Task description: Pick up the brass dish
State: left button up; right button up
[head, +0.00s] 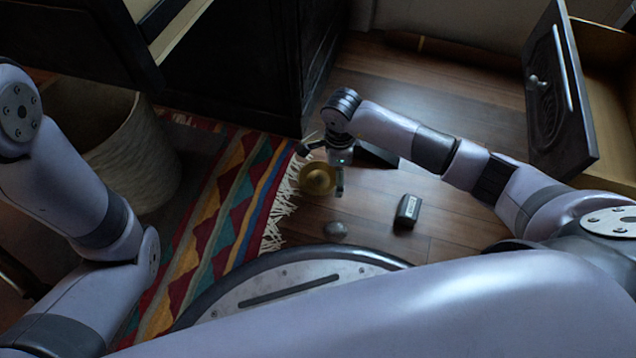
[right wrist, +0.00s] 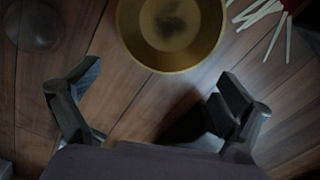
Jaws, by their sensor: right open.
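The brass dish (head: 317,179) is a round, shallow, golden dish by the fringed end of the rug. In the right wrist view the dish (right wrist: 172,58) is at the top middle, with a dark patch in its centre. My right gripper (head: 322,168) is at the dish in the head view, with a finger on either side of it. In the right wrist view the gripper (right wrist: 158,100) is open and empty, its fingers below the dish's near rim. I cannot tell whether they touch it. My left arm shows at the left, but its gripper is out of view.
A striped fringed rug (head: 215,215) lies left of the dish. A small dark box (head: 408,211) and a grey rounded object (head: 335,229) are on the wooden floor nearby.

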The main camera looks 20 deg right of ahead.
notch_tip(320, 180, down, 3)
jog(key=shift+r+b, duration=0.2)
jog(key=shift+b, duration=0.45)
jog(key=shift+r, duration=0.1)
grip_shut()
dwell(0.7)
